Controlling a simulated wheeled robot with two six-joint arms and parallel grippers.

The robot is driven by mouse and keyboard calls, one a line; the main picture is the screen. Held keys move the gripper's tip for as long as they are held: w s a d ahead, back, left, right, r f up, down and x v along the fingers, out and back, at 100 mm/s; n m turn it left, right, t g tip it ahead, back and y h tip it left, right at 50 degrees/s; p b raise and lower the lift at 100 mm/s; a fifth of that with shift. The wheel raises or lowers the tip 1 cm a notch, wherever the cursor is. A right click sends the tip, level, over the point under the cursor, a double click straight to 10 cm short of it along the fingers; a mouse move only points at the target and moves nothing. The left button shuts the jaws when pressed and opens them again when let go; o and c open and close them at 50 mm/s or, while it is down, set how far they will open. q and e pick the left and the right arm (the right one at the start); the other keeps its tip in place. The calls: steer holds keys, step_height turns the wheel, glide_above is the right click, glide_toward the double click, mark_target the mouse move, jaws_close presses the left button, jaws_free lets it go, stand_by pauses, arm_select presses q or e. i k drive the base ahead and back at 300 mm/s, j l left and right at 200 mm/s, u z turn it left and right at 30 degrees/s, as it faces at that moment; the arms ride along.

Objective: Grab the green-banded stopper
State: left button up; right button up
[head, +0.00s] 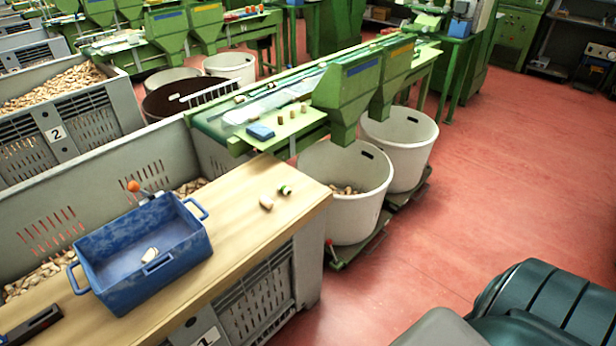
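The green-banded stopper (285,190) is a small light stopper with a dark green band. It lies near the right end of a pale wooden board (240,240), on the board's far side. A plain cork-coloured stopper (266,203) lies just left of and nearer than it, apart from it. Neither of my grippers can be made out in the head view, and nothing is touching the green-banded stopper.
A black object (35,326) lies at the board's near left. White tubs (345,215) stand beyond the board's right end. Red floor (480,190) is open at right.

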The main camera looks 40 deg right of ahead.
mark_target(282, 189)
steer(key=z, duration=0.95)
steer(key=i+l+u, duration=0.1)
steer(key=l, duration=0.2)
steer(key=i+l+u, duration=0.2)
steer(key=i+l, duration=0.15)
steer(key=l, duration=0.3)
